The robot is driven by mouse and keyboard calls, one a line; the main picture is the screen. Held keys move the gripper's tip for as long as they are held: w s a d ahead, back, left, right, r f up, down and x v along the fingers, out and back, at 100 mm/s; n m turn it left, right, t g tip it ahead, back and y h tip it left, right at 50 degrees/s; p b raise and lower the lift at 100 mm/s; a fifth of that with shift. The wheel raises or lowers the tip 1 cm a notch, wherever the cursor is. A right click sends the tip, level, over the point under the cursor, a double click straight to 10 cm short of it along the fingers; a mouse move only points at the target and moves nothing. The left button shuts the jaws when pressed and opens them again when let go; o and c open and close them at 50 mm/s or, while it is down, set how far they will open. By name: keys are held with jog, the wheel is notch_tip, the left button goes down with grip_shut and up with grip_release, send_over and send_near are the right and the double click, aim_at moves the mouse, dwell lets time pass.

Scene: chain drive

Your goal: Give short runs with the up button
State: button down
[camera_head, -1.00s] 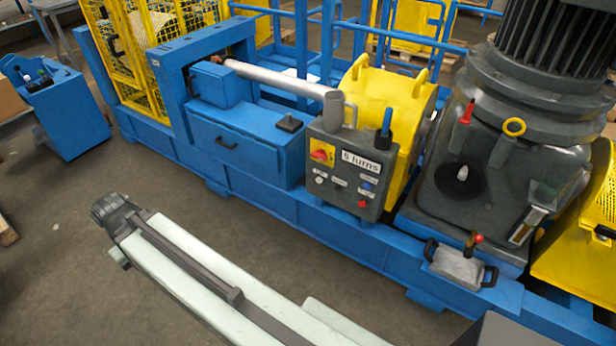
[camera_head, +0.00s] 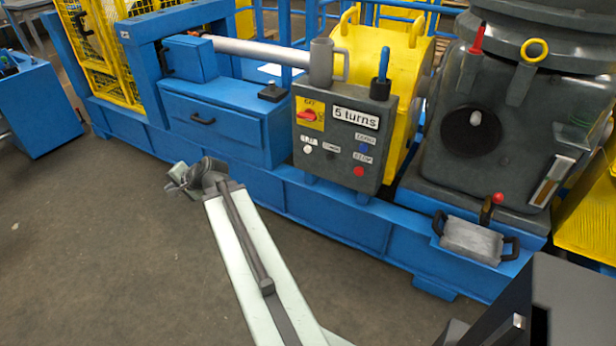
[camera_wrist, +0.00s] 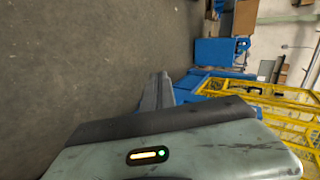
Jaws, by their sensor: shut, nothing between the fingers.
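The grey control box (camera_head: 343,178) stands on the blue frame, right of centre in the head view, with a "5 turns" sign. Its face has a red switch (camera_head: 306,115) on a yellow plate, a white button (camera_head: 307,149), a black button (camera_head: 331,155), a blue button (camera_head: 363,148) and a red button (camera_head: 358,171). The small labels are too blurred to read surely, so I cannot tell which is the up button. My gripper (camera_head: 180,178) is shut and empty, in front of the frame and left of the box, apart from it. The wrist view shows floor, not the box.
A grey mug (camera_head: 322,64) and a blue-handled tool (camera_head: 382,75) stand on the box top. The blue frame (camera_head: 330,230) runs across below. A metal block with handles (camera_head: 470,238) sits at right. A yellow cage (camera_head: 98,40) is at left. The floor in front is clear.

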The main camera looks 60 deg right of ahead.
jog(key=s+d+f+m+t+h+b, duration=0.1)
jog(key=s+d+f+m+h+b, duration=0.15)
jog(key=d, duration=0.35)
jog(key=s+d+f+m+t+h+b, duration=0.1)
jog(key=d+f+m+b, duration=0.1)
jog(key=d+m+b, duration=0.3)
jog(key=s+d+f+m+t+h+b, duration=0.1)
jog(key=s+d+f+h+b, duration=0.1)
jog(key=d, duration=0.5)
jog(key=s+d+f+m+g+h+b, duration=0.1)
jog(key=s+d+f+m+h+b, duration=0.2)
jog(key=s+d+m+h+b, duration=0.4)
jog(key=s+d+m+b, duration=0.1)
jog(key=s+d+m, duration=0.3)
jog(key=s+d, duration=0.4)
jog(key=shift+d+f+g+h+b, duration=0.15)
jog(key=shift+d+g+h+b, duration=0.25)
jog(key=shift+d, duration=1.1)
jog(key=shift+w, duration=0.1)
send_near(304, 150)
jog(key=shift+w+d+f, duration=0.1)
jog(key=shift+w+d, duration=0.35)
jog(key=shift+w, duration=0.35)
jog(key=shift+w+d+r, duration=0.1)
jog(key=shift+w+d, duration=0.3)
jog(key=shift+w, duration=0.4)
jog(key=shift+w+d+f, duration=0.1)
jog(key=shift+w+d, duration=0.35)
jog(key=shift+w, duration=0.3)
jog(key=shift+d, duration=0.1)
